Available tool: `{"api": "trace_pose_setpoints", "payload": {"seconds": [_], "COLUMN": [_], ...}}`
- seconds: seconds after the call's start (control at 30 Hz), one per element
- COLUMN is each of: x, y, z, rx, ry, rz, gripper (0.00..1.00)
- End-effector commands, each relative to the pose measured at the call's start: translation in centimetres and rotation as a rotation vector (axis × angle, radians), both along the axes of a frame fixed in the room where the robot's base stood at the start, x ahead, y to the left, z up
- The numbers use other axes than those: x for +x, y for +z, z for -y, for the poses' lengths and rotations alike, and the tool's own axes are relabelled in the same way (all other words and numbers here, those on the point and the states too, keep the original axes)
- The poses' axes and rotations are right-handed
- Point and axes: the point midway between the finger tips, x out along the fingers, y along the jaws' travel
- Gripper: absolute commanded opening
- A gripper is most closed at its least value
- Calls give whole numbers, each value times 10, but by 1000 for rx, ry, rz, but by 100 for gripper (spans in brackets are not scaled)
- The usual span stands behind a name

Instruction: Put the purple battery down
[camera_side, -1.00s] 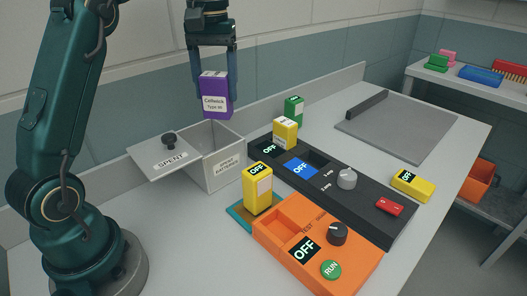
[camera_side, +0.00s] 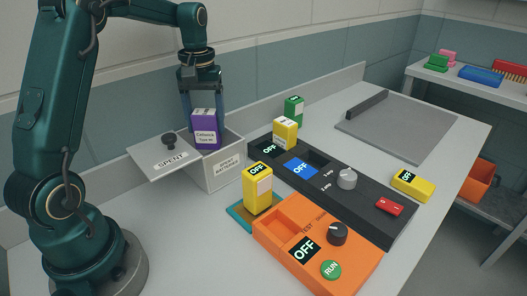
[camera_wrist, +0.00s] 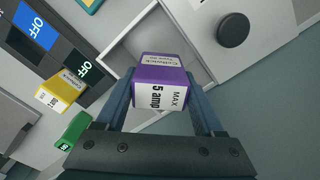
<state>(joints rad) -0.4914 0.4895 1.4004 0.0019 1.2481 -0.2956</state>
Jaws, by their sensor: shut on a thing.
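The purple battery (camera_side: 206,131) is upright between the two fingers of my gripper (camera_side: 203,108), which is shut on it. A lid marked SPENT (camera_side: 170,158) with a black knob lies to the left of the opening. In the wrist view the battery (camera_wrist: 162,85) shows "5 amp" and sits between the fingers, with part of the box's inside (camera_wrist: 121,58) visible beside it. I cannot tell whether its base touches the box floor.
Right of the box are a dark panel (camera_side: 372,206) with a yellow battery (camera_side: 285,132) in it, and a green battery (camera_side: 293,109) behind. An orange tester (camera_side: 345,272) and another yellow battery (camera_side: 257,190) stand in front. A grey plate (camera_side: 400,130) lies clear at right.

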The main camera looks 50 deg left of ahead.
Motion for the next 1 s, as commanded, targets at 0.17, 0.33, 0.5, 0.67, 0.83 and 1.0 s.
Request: {"api": "trace_pose_setpoints", "payload": {"seconds": [0.17, 0.33, 0.5, 0.67, 0.83, 1.0], "x": [0, -1, 0, 0, 0, 0], "y": [-25, -43, -63, -66, -66, -69], "z": [0, 0, 0, 0, 0, 0], "rx": [-1, -1, 0, 1, 1, 1], "ry": [0, 1, 1, 1, 1, 1], "rz": [-2, -4, -1, 1, 1, -1], "gripper": [0, 0, 0, 0, 0, 96]}}
